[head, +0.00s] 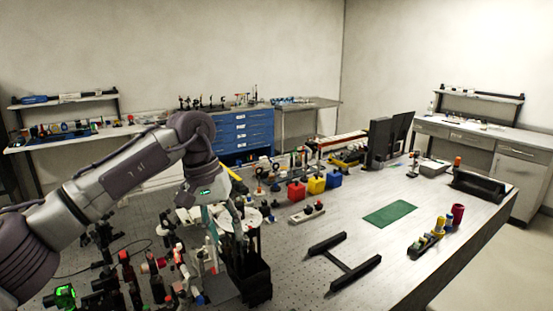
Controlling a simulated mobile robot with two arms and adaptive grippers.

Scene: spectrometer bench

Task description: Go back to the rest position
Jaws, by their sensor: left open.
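My left arm comes in from the left, and my left gripper (232,222) points down over the optics bench (345,231). It is open, and its fingers are dark and partly lost against the equipment behind them. A black open-topped holder (252,283) stands just below it; I cannot tell whether the fingers touch it. Nothing is clearly seen between the fingers. My right gripper is not in view.
Crowded optical mounts (130,275) fill the bench's near left. A green mat (390,214), a black H-shaped frame (343,264) and dark monitors (390,138) are on the right. Bare bench lies around the mat.

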